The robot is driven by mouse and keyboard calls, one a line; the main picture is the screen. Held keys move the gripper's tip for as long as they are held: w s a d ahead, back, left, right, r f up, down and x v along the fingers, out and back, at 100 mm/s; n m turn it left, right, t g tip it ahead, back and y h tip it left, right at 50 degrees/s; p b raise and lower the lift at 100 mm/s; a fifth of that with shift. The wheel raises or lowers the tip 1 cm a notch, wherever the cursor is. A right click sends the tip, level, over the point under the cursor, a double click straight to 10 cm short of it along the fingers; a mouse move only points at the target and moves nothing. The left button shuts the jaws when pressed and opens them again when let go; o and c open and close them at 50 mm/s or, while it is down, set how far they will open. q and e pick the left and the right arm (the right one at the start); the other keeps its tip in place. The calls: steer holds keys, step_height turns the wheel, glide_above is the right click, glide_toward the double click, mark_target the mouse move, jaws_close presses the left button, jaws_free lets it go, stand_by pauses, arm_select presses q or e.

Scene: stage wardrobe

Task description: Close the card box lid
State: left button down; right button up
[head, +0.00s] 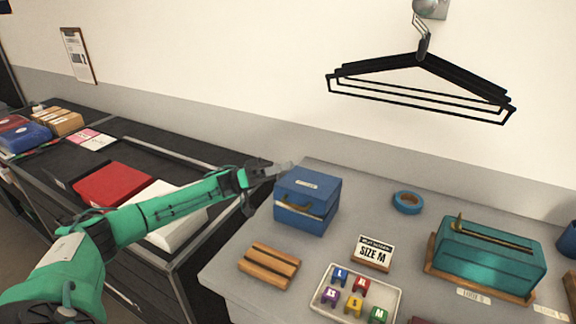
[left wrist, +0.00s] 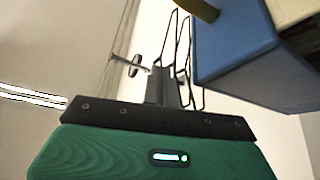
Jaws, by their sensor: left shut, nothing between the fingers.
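The card box (head: 305,222) is blue and stands at the back left of the grey table in the head view. Its lid (head: 318,184) has a pale label on top. A pale strip and a brass-coloured fitting show at the front between lid and body, so the lid looks slightly raised. My left gripper (head: 284,169) is shut and empty at the box's upper left back edge; I cannot tell whether it touches the lid. The blue box (left wrist: 240,45) also fills the upper right of the left wrist view. My right gripper is not in view.
Wooden slats (head: 269,266), a size sign (head: 374,252) and a tray of coloured pieces (head: 393,284) stand in front of the box. Blue tape (head: 407,202) and a teal box (head: 490,257) are to the right. Black hangers (head: 421,82) hang on the wall.

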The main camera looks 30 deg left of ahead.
arm_select(q)
steer(key=shift+s+f+m+g+b, duration=0.4)
steer(key=shift+s+f+m+g, duration=0.15)
steer(key=shift+f+m, duration=0.3)
steer(key=shift+s+d+f+b, duration=0.1)
steer(key=shift+s+f+b, duration=0.25)
steer(key=shift+s+f, duration=0.25)
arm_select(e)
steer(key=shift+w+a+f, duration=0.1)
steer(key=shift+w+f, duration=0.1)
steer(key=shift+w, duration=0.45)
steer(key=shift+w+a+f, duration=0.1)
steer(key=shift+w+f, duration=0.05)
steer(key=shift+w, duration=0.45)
arm_select(q)
steer(key=shift+r, duration=0.1)
